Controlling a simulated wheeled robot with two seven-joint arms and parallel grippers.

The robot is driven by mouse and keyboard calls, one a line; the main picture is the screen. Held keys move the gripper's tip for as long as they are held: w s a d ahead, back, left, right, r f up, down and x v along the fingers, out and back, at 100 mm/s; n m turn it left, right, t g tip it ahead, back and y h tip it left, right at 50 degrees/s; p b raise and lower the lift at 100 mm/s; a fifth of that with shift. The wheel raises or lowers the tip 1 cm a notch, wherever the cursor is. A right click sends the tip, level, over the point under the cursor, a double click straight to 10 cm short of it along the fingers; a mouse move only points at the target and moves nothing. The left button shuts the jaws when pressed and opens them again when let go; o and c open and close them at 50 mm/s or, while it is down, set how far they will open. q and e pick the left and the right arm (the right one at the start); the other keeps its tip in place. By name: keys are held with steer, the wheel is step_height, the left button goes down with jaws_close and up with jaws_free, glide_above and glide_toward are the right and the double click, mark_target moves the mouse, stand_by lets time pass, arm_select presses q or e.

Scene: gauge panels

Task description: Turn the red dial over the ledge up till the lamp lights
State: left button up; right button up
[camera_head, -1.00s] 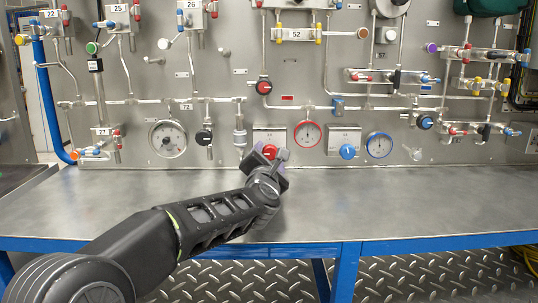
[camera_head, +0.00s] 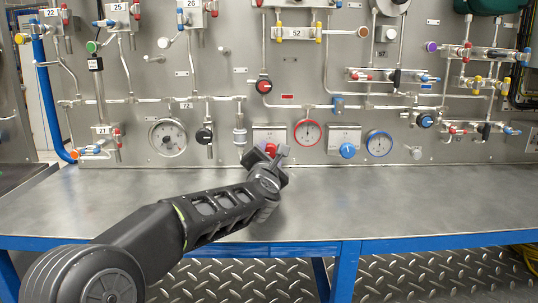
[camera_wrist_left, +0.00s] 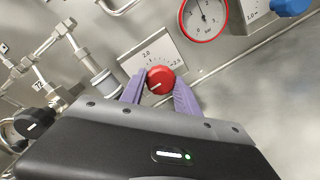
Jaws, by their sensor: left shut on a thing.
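The red dial (camera_head: 271,149) sits low on the steel panel, just above the ledge (camera_head: 400,190). In the head view my left gripper (camera_head: 271,158) partly covers it. In the left wrist view the dial (camera_wrist_left: 160,78) shows a white pointer line, and a white scale plate (camera_wrist_left: 148,57) lies behind it. The two purple fingers of my left gripper (camera_wrist_left: 160,92) are on either side of the dial, shut on it. I cannot make out a lit lamp by the dial. My right gripper is not in view.
A red-rimmed gauge (camera_head: 307,132) is right of the dial, then a blue dial (camera_head: 348,151) and a blue-rimmed gauge (camera_head: 379,143). A black knob (camera_head: 204,136) and a grey gauge (camera_head: 168,138) are to the left. The ledge is clear apart from my arm.

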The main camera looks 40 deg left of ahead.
arm_select(q)
jaws_close()
steer(key=shift+m, duration=0.3)
steer(key=m+p, duration=0.4)
steer(key=shift+d+r+m+g, duration=0.1)
steer(key=shift+r+m+g, duration=0.1)
steer(key=shift+m+g, duration=0.1)
steer(key=m+p, duration=0.3)
steer(key=shift+f+m+g+p, duration=0.15)
steer(key=shift+m+g+p, duration=0.25)
steer(key=shift+m+p, duration=0.55)
steer(key=shift+m, duration=0.25)
steer(key=o, duration=1)
jaws_free()
